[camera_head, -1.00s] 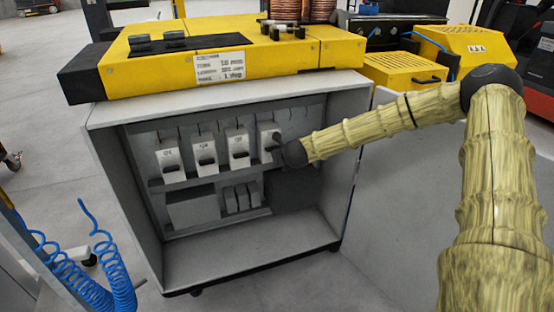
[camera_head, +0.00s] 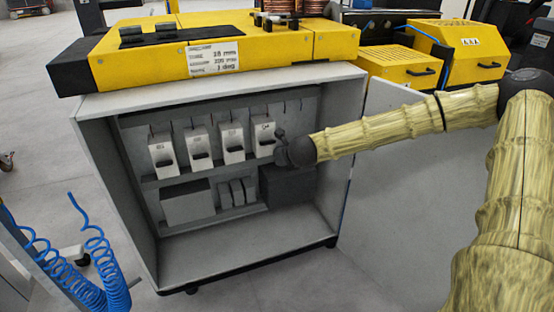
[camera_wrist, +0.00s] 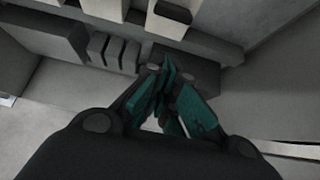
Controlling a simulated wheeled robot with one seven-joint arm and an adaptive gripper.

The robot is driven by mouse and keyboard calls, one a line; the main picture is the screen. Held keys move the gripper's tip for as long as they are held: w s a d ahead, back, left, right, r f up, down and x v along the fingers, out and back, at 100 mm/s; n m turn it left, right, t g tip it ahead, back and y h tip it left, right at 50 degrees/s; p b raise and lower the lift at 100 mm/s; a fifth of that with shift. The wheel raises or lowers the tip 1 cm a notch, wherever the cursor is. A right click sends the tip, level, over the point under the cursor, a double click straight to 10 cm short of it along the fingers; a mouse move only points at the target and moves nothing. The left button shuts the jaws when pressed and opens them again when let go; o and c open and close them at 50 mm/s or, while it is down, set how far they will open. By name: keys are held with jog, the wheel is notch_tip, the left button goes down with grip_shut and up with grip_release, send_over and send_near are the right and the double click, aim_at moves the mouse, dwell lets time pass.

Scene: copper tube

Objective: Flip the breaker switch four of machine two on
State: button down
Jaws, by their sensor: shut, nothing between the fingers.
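An open grey cabinet (camera_head: 235,246) holds a row of white breakers with dark levers. The first (camera_head: 162,146), second (camera_head: 198,141) and third (camera_head: 231,136) have their levers low on their fronts. The fourth breaker (camera_head: 261,131), at the right end, has my gripper (camera_head: 280,141) just right of its lower front, partly hiding its lever. Whether they touch is unclear. In the wrist view, my gripper's teal fingers (camera_wrist: 168,72) are shut and empty, below a pale breaker (camera_wrist: 168,20). That breaker's lever position is hard to read there.
Grey boxes (camera_head: 188,205) and small modules (camera_head: 237,192) sit on the lower shelf. The open cabinet door (camera_head: 400,170) stands at the right, behind my arm. A yellow machine top (camera_head: 255,50) covers the cabinet. Blue coiled hoses (camera_head: 88,260) hang at the lower left.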

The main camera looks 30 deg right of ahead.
jog(key=shift+s+a+r, duration=0.1)
jog(key=shift+s+r, duration=0.4)
dwell(0.3)
jog(key=s+a+f+n+g+y+p, duration=0.2)
jog(key=s+a+f+n+g+p, duration=0.3)
jog(key=s+a+f+n, duration=1.2)
jog(key=s+a+f+n+g+p, duration=0.1)
jog(key=s+f+n+g+p, duration=0.1)
jog(key=s+n, duration=0.8)
jog(key=s+a+f+n+g+p, duration=0.1)
jog(key=s+f+n+g+p, duration=0.2)
jog(key=s+n, duration=0.7)
jog(key=s+f+p, duration=0.1)
jog(key=s+f, duration=0.1)
jog(key=s, duration=0.7)
jog(key=shift+a, duration=0.25)
